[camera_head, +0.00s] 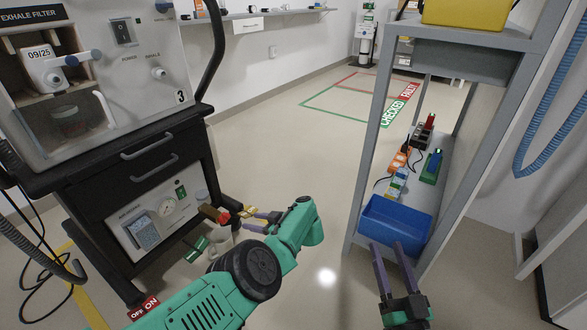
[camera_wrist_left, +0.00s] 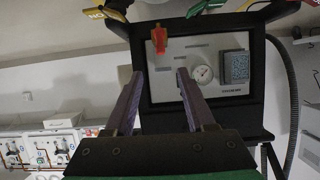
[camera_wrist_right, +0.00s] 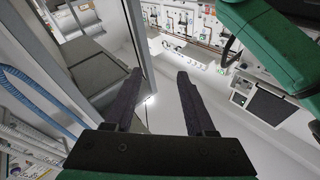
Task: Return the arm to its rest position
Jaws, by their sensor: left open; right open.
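My left arm reaches in from the bottom of the head view. Its gripper (camera_head: 258,220) is by the lower right side of the ventilator cart (camera_head: 125,165), close to a red-ended part (camera_head: 217,214). In the left wrist view the left gripper (camera_wrist_left: 160,80) has its fingers apart with nothing between them, facing the cart's lower panel with a round gauge (camera_wrist_left: 203,76). A red piece (camera_wrist_left: 159,40) shows above the fingers. My right gripper (camera_head: 388,250) is open and empty in front of the shelf's lower level; its spread fingers (camera_wrist_right: 158,78) also show in the right wrist view.
A grey shelf unit (camera_head: 358,165) stands at the right with a blue bin (camera_head: 396,222) and several small items on its lower level. A blue hose (camera_head: 545,150) hangs at far right. A marked floor area (camera_head: 340,97) lies at the back. The middle floor is clear.

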